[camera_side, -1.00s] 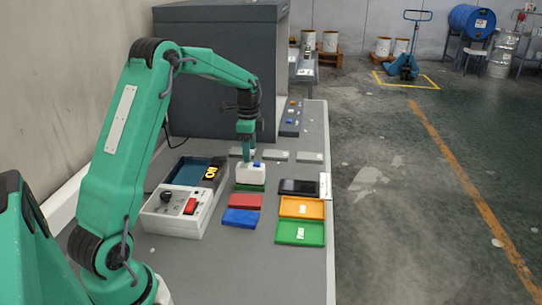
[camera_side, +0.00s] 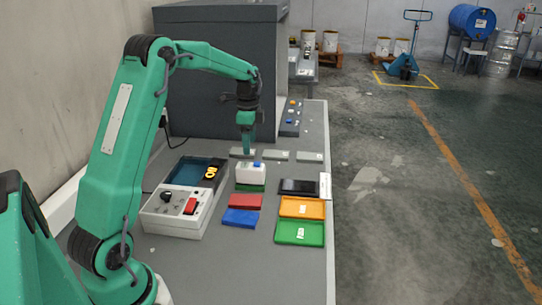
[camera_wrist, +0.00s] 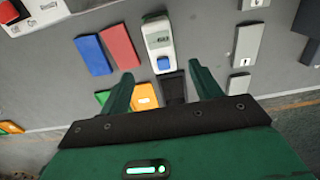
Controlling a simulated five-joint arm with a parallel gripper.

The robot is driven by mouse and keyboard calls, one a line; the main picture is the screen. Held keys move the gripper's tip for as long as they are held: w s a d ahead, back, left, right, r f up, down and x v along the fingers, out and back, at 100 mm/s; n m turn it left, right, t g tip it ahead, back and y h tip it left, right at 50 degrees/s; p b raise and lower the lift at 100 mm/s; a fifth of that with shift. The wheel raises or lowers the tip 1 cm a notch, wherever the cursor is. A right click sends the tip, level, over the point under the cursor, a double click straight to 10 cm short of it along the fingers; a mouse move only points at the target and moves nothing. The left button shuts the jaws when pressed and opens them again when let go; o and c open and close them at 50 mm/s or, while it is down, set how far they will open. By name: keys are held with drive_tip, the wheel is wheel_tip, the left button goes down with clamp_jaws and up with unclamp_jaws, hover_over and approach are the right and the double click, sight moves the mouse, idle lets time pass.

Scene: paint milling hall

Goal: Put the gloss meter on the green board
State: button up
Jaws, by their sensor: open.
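The gloss meter (camera_side: 250,174) is a small white box with a blue button and, in the wrist view (camera_wrist: 158,38), a small display. It appears to rest on the green board (camera_side: 250,188), whose front edge shows below it in the side view; most of the board is hidden under it. My gripper (camera_side: 248,153) is open and empty above and slightly behind the gloss meter. In the wrist view the fingers (camera_wrist: 162,73) are spread apart, with the meter beyond them and nothing between them.
A red board (camera_side: 246,201) and a blue board (camera_side: 240,217) lie in front. Black (camera_side: 299,187), orange (camera_side: 302,207) and green (camera_side: 300,232) trays lie to the right. A white control box (camera_side: 178,212) stands left. Grey plates (camera_side: 278,155) lie behind. The front bench is clear.

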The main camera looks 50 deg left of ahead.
drive_tip(key=s+d+r+n+t, duration=0.1)
drive_tip(key=s+d+r+n, duration=0.1)
drive_tip(key=s+d+r, duration=0.4)
drive_tip(key=s+d+r+n+t, duration=0.25)
drive_tip(key=d+r, duration=0.25)
drive_tip(key=d, duration=0.3)
drive_tip(key=s+d+n+t, duration=0.1)
drive_tip(key=s+d+n, duration=0.1)
drive_tip(key=s+d, duration=0.2)
drive_tip(key=s+d+f+n+t, duration=0.1)
drive_tip(key=s+d, duration=0.4)
drive_tip(key=s, duration=0.6)
drive_tip(key=shift+s+d+n, duration=0.2)
drive_tip(key=shift+n, duration=0.55)
